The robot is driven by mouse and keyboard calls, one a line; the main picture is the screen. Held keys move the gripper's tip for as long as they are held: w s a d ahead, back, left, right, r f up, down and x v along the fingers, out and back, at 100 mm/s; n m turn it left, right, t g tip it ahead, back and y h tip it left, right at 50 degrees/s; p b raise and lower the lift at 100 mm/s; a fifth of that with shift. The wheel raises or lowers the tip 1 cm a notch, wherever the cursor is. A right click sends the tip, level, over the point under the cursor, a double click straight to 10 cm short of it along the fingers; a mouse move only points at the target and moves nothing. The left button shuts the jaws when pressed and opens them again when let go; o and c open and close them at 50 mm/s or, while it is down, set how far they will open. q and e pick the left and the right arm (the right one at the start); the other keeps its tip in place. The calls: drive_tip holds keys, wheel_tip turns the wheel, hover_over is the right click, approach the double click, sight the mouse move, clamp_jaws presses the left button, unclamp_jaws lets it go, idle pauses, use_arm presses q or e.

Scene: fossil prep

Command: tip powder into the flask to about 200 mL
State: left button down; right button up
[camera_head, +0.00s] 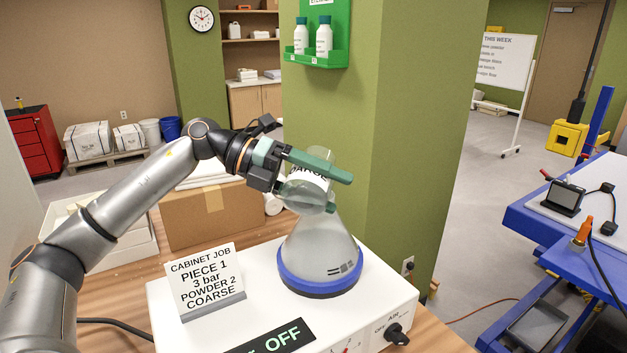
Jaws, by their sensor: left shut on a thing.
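A clear conical flask (318,250) with a blue base ring stands upright on a white machine (385,292). Dark marks show low on its side; I cannot read a powder level in it. My left gripper (340,192) is shut on a clear jar (302,192) with a white label whose lettering is partly hidden. No falling powder can be made out. My right gripper is not in view.
A card (205,280) on the machine reads "CABINET JOB, PIECE 1, 3 bar, POWDER 2, COARSE". An "OFF" panel (278,338) and an air knob (397,334) are at the front. A cardboard box (205,218) stands behind. A green pillar (400,150) rises behind the flask.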

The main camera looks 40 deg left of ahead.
sight(315, 151)
use_arm(q)
drive_tip(key=shift+m, duration=0.3)
drive_tip(key=shift+m+t, duration=0.5)
drive_tip(key=shift+m, duration=0.1)
drive_tip(key=b, duration=0.1)
drive_tip(key=m+t+b, duration=0.1)
drive_tip(key=b, duration=0.1)
drive_tip(key=shift+w+f+m+b, duration=0.15)
drive_tip(key=shift+f+m+b, duration=0.15)
drive_tip(key=r+m+t+b, duration=0.1)
drive_tip(key=w+r+m+t+b, duration=0.1)
drive_tip(key=m, duration=0.1)
drive_tip(key=w+a+r+m+b, duration=0.1)
drive_tip(key=r+m, duration=0.1)
drive_tip(key=shift+t, duration=0.4)
drive_tip(key=shift+w+a+r+m+t+h+b, duration=0.1)
drive_tip(key=shift+w+r+m+t+h+b, duration=0.2)
drive_tip(key=shift+m, duration=0.35)
drive_tip(key=shift+w+r+m+h, duration=0.1)
drive_tip(key=shift+w+r+m, duration=0.2)
drive_tip(key=shift+r+m, duration=0.3)
drive_tip(key=shift+f, duration=0.1)
